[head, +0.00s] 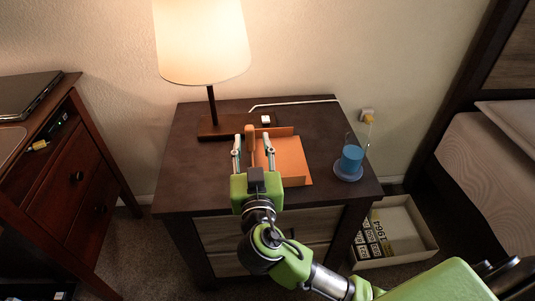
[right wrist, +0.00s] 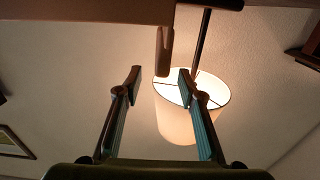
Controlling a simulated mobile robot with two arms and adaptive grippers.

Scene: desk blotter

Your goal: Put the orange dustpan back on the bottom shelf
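The orange dustpan (head: 291,158) lies on top of the dark nightstand (head: 190,181), right of centre. Its light brown handle (head: 249,133) is at its back left. My right gripper (head: 253,142) is open at the dustpan's left side, its right finger over or close to the dustpan's edge. The handle shows ahead, between the two fingers, in the head view. In the right wrist view, turned upside down, the handle (right wrist: 165,50) is beyond the open fingertips (right wrist: 160,78), and nothing is between them. My left gripper is out of view. I cannot make out a bottom shelf.
A lit lamp (head: 203,42) stands behind left of the dustpan. A glass of blue liquid (head: 351,159) stands on a coaster at the right edge. A small white item (head: 266,119) lies behind. A box (head: 405,222) of books is on the floor at right. A cabinet (head: 73,178) stands at left.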

